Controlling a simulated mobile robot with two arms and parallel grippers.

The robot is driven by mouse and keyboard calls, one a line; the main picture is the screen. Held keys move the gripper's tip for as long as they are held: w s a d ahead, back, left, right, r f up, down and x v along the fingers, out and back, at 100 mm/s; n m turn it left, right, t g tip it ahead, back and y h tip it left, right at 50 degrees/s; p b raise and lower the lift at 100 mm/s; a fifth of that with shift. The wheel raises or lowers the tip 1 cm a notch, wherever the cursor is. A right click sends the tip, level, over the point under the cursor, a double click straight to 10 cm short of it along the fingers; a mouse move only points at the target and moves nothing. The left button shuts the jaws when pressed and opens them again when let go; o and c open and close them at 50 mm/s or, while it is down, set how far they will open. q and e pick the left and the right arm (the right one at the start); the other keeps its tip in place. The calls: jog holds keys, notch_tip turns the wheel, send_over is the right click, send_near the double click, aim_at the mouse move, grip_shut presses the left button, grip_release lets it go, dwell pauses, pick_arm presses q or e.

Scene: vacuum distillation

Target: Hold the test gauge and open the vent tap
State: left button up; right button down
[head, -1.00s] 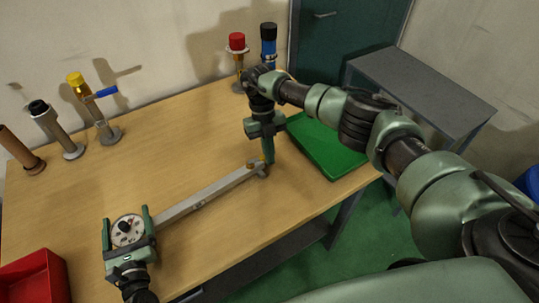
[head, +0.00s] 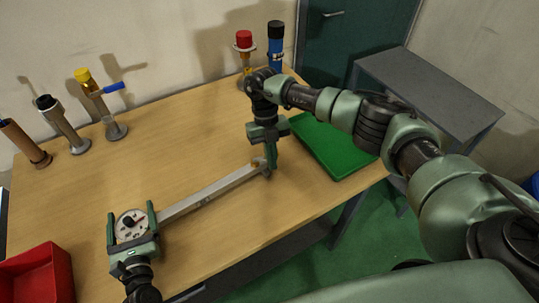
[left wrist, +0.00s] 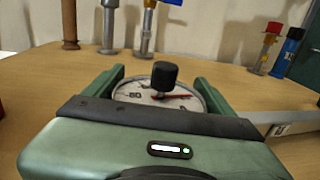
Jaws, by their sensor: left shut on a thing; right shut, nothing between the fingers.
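The test gauge (head: 131,228) is a round white dial with a black knob and a red needle, at the front left of the table. It also shows in the left wrist view (left wrist: 135,91), its needle pointing right. My left gripper (head: 131,214) is shut on it, one green finger on each side. A long grey bar (head: 215,190) runs from the gauge toward the right. A small tap-like part (head: 258,163) sits at its far end, probably the vent tap. My right gripper (head: 271,165) points down there, shut and empty, beside or touching that part. The contact is partly hidden.
A green tray (head: 335,150) lies on the table at right. Upright fittings stand at the back, including a yellow-capped one with a blue lever (head: 114,87) and a red-capped one (head: 244,40). A red bin (head: 40,275) is at front left.

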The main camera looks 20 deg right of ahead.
jog(key=s+v, duration=0.1)
jog(key=v, duration=0.8)
jog(key=shift+s+r, duration=0.25)
jog(key=shift+r, duration=0.2)
jog(key=shift+f, duration=0.1)
